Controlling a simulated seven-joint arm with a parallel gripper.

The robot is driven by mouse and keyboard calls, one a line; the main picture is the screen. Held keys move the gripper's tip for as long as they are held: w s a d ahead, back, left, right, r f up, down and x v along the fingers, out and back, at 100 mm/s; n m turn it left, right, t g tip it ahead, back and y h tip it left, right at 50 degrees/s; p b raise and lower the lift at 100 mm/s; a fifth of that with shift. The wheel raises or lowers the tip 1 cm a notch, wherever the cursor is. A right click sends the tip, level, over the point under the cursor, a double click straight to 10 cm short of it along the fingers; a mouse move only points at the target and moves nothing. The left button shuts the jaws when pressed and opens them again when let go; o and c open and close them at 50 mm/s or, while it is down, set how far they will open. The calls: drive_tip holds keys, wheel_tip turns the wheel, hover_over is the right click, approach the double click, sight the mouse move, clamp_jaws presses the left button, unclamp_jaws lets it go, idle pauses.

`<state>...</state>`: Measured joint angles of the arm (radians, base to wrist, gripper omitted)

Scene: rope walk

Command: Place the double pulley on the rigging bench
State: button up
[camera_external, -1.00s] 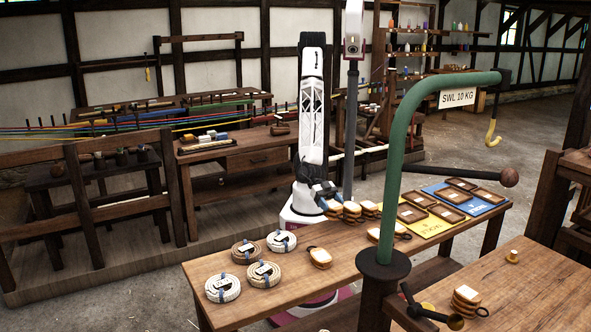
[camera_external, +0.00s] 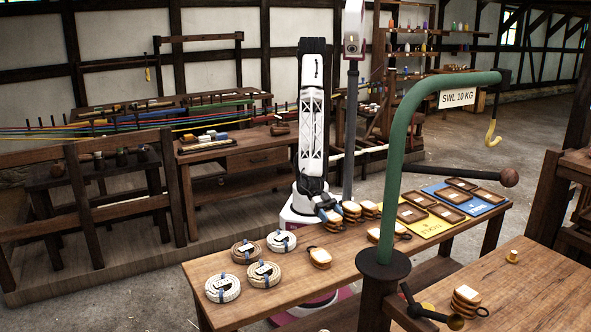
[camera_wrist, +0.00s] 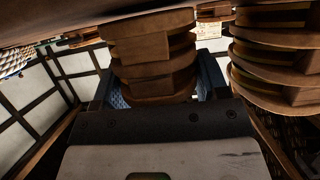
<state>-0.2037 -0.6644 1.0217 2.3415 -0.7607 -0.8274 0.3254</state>
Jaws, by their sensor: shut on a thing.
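My gripper (camera_external: 328,215) is low at the back edge of the long wooden bench (camera_external: 290,296), beside a row of wooden pulleys. In the wrist view it is shut on a layered wooden pulley (camera_wrist: 152,58), which appears to have two grooves, so likely the double pulley. The blue finger pads (camera_wrist: 208,72) show at its sides. In the external view the held pulley is mostly hidden by the gripper. A thicker, stacked pulley (camera_external: 349,211) stands close to its right and also shows in the wrist view (camera_wrist: 272,55). Another pulley (camera_external: 371,210) is further right. I cannot tell whether the held pulley touches the bench.
Rope coils (camera_external: 223,287) and a pulley with a ring (camera_external: 320,258) lie on the bench's left part. Yellow and blue mats (camera_external: 436,232) with trays lie right. A green crane post (camera_external: 391,160) rises in front. Another bench (camera_external: 530,290) at front right holds a stacked pulley (camera_external: 467,300).

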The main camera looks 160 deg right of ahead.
drive_tip(key=shift+f, duration=0.2)
drive_tip(key=o, duration=1.2)
drive_tip(key=shift+c, duration=0.2)
drive_tip(key=shift+d+r, duration=0.1)
drive_tip(key=shift+r, duration=0.05)
drive_tip(key=shift+s+d+r, duration=0.1)
drive_tip(key=shift+s+d, duration=0.05)
drive_tip(key=v, duration=1.1)
drive_tip(key=shift+s+d+r, duration=0.1)
drive_tip(key=shift+s, duration=0.05)
idle(0.9)
